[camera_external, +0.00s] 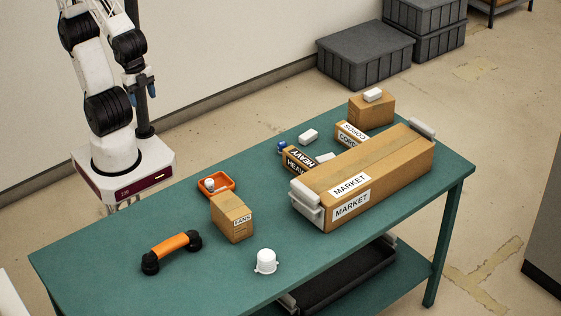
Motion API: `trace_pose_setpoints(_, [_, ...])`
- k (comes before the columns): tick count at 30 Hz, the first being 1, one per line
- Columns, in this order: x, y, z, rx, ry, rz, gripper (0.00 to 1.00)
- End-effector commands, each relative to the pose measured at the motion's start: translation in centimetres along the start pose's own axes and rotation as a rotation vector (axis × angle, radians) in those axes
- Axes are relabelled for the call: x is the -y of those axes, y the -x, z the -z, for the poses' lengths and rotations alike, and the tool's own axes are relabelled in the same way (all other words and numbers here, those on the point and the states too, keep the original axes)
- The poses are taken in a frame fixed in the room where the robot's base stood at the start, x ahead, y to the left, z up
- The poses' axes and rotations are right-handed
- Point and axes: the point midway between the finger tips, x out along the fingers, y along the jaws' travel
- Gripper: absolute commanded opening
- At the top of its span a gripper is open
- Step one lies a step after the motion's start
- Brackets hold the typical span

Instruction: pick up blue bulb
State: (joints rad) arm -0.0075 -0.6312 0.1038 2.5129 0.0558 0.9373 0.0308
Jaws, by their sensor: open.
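A small blue, rounded thing that looks like the blue bulb (283,147) is at the left end of a small box labelled HEAVY (298,160), at the table's far side. It is too small to tell whether it rests on the box or stands behind it. My gripper (139,92) is raised at the upper left, above my base, with blue-tipped fingers. It is open and empty, far to the left of the blue bulb and touching nothing.
The green table (105,250) also bears a long MARKET box (370,175), a FANS box (231,218), an orange tray (229,179) with a small whitish thing, an orange-black handset (172,246) and a white cup (265,262). The near left is mostly clear.

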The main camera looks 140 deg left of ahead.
Motion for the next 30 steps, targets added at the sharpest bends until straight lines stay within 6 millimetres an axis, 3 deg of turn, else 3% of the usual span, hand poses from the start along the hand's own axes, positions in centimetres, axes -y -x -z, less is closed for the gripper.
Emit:
trace_pose_setpoints(5, [3.1,-1.8,0.8,0.043,-0.082,0.117,0.62])
trace_pose_setpoints(11, [8.2,-4.3,2.2,0.122,-0.238,0.295,0.62])
trace_pose_setpoints(30, [23.8,-13.5,6.1,0.469,-0.866,0.729,0.62])
